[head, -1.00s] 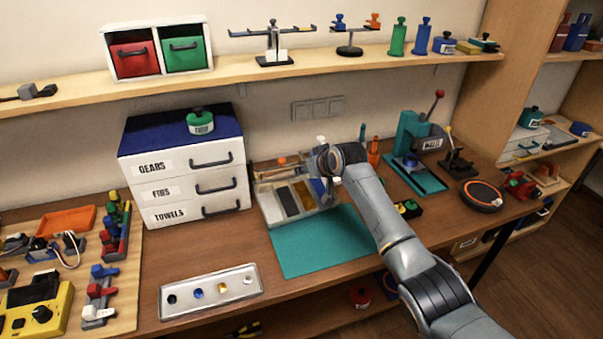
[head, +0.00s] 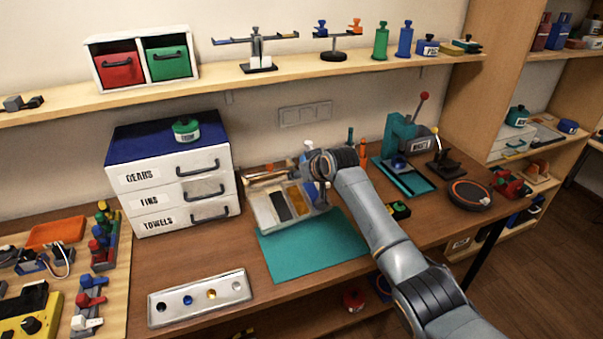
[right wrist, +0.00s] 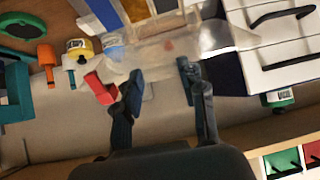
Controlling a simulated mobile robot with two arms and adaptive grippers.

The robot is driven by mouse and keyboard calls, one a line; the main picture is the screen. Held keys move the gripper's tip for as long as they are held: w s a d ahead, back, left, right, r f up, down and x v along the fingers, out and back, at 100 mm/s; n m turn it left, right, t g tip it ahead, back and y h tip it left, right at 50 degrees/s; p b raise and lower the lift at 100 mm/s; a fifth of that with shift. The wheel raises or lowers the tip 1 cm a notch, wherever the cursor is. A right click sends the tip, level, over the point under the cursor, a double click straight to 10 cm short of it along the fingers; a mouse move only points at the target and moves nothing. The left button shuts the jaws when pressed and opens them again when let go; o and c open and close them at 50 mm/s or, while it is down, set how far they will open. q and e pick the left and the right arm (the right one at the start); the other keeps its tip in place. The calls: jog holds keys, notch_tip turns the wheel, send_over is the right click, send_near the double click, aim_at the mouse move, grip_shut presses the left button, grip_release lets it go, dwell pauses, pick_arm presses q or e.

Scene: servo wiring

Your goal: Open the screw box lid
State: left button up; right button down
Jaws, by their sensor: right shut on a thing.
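The screw box (head: 262,212) stands at the back of the bench, behind the teal mat, with grey, dark and yellow compartments in view. A pale clear sheet, apparently its lid, lies between and beyond my fingertips in the right wrist view. My right gripper (head: 318,176) is at the right rear of the box in the head view, and the hand hides that corner. In the right wrist view my right gripper (right wrist: 160,72) has its fingers apart and is shut on the clear lid; the exact contact is blurred. My left gripper is not in view.
The teal mat (head: 305,250) in front of the box is clear. A white drawer unit (head: 150,180) stands to the left. A teal press (head: 398,130) and upright screwdrivers (head: 362,152) are to the right. A metal tray (head: 160,292) lies at the front left.

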jog(key=c, duration=0.8)
grip_release()
jog(key=shift+r, duration=0.15)
jog(key=shift+o, duration=0.2)
jog(key=v, duration=1.2)
